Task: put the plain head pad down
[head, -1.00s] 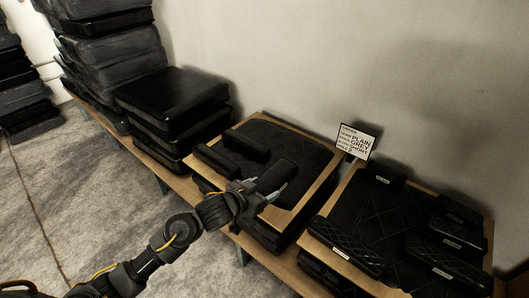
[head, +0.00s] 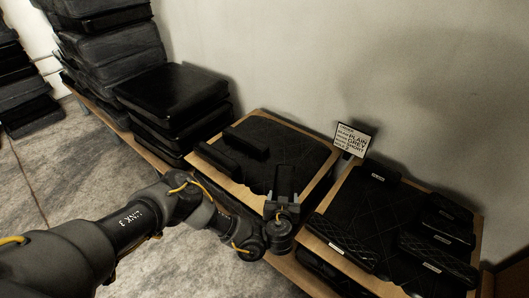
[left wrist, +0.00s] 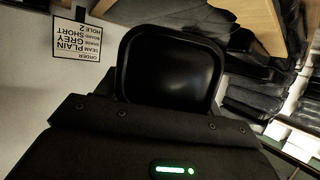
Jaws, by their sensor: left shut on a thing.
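My left gripper (head: 284,194) is over the front right part of the left wooden board (head: 318,196), pointing toward the wall. It is shut on a black pad (left wrist: 172,65), which in the left wrist view is smooth and plain with rounded corners and a raised rim. In the head view the held pad is dark against the dark cushion, and I cannot tell whether it touches anything below. Two dark bar-shaped pads (head: 245,143) lie at the left of that board. My right gripper is out of view.
A right wooden board (head: 325,204) carries a quilted cushion and several labelled pads (head: 340,242). An order sign (head: 354,139) reading plain, grey, short stands between the boards at the wall. Stacked black cushions (head: 172,92) stand at the left.

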